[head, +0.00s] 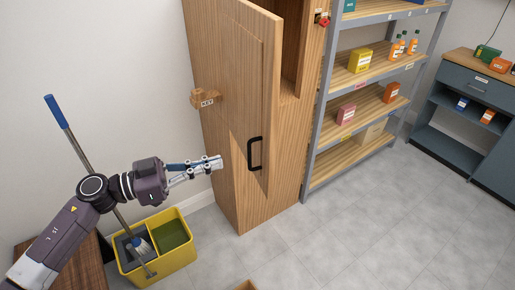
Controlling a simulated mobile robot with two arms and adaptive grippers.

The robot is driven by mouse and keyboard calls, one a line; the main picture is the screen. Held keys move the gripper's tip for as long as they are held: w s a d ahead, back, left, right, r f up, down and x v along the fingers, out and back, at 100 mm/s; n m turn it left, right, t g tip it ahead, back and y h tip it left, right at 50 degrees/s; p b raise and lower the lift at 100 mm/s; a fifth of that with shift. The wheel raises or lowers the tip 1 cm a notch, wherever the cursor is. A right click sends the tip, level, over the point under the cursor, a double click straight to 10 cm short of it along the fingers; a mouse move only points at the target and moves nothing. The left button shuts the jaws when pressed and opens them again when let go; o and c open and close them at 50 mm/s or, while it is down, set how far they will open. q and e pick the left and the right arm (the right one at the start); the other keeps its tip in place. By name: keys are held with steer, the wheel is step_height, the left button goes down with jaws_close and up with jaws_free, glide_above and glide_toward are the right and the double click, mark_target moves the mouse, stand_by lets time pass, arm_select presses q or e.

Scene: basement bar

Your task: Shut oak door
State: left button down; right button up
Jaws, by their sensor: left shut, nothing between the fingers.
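The oak door (236,100) of a tall wooden cabinet stands ajar, with part of the cabinet's interior (294,40) showing at the upper right behind its edge. A black handle (255,153) is on the door's face near its right edge. My left gripper (220,163) is shut and empty, in front of the door and left of the handle. It appears apart from the handle; I cannot tell whether it touches the door. My right gripper is not in view.
A yellow mop bucket (190,254) with a blue-handled mop (78,140) is at the lower left, beside my left arm. A wooden block labelled KEY (206,98) is left of the door. Metal shelving (312,150) stands to the right. Open grey floor (370,230) lies in front.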

mark_target(268, 148)
arm_select(q)
steer(key=p+x, duration=0.1)
steer(key=x, duration=0.4)
steer(key=p+x, duration=0.2)
steer(key=x, duration=0.3)
steer(key=shift+d+r, duration=0.15)
steer(key=shift+r, duration=0.1)
steer(key=shift+p+x, duration=0.35)
steer(key=shift+x, duration=0.4)
steer(key=shift+f, duration=0.2)
steer(key=shift+w, duration=0.1)
